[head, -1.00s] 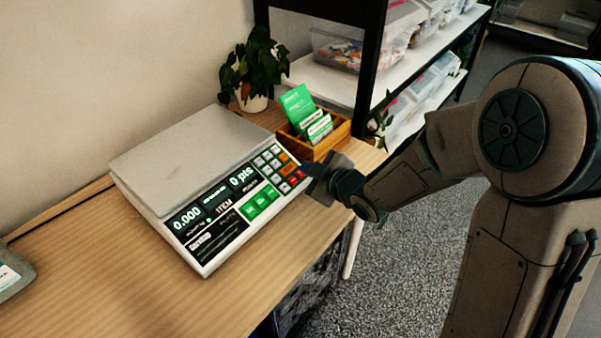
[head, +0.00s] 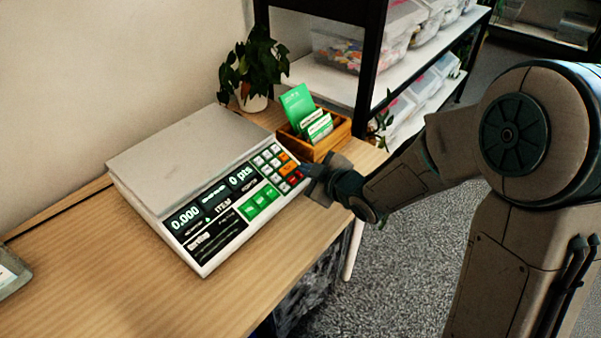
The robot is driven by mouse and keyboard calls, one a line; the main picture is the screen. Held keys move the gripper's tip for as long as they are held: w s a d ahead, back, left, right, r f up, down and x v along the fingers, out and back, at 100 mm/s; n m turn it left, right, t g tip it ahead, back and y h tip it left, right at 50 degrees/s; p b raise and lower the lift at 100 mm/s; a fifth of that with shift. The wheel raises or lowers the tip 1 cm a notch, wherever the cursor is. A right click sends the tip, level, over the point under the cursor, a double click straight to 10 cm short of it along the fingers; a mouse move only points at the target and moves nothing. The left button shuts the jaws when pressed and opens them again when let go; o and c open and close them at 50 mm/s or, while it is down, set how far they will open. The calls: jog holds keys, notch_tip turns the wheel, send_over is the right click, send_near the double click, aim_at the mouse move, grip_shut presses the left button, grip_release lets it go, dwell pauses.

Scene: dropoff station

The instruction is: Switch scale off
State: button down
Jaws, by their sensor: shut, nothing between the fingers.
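The white scale (head: 176,163) stands on the wooden table, with a bare grey platform on top. Its front panel is lit and reads 0.000 and 0 pts. The keypad (head: 277,163) has white, orange and red keys, with green keys below it. My gripper (head: 305,170) is shut and empty at the right end of the keypad, beside the red keys. I cannot tell whether its tip touches a key. The gripper hides part of the panel's right edge.
A wooden box (head: 334,137) with green and white cards stands behind the scale's right end. A potted plant (head: 252,70) is by the wall. A shelf (head: 340,88) with clear bins stands behind. The table (head: 90,270) is clear in front of the scale.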

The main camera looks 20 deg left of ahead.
jog(key=shift+a+f+b, duration=0.15)
jog(key=shift+f+b, duration=0.2)
jog(key=shift+b, duration=0.1)
dwell(0.4)
dwell(0.3)
jog(key=shift+d+r+p, duration=0.3)
jog(key=shift+r+p, duration=0.25)
jog(key=shift+r, duration=0.2)
jog(key=r+p, duration=0.1)
jog(key=d+r+p, duration=0.1)
jog(key=r, duration=0.1)
jog(key=s+d+r+p, duration=0.1)
jog(key=p, duration=0.1)
jog(key=shift+r, duration=0.3)
jog(key=shift+w+a, duration=0.1)
dwell(0.4)
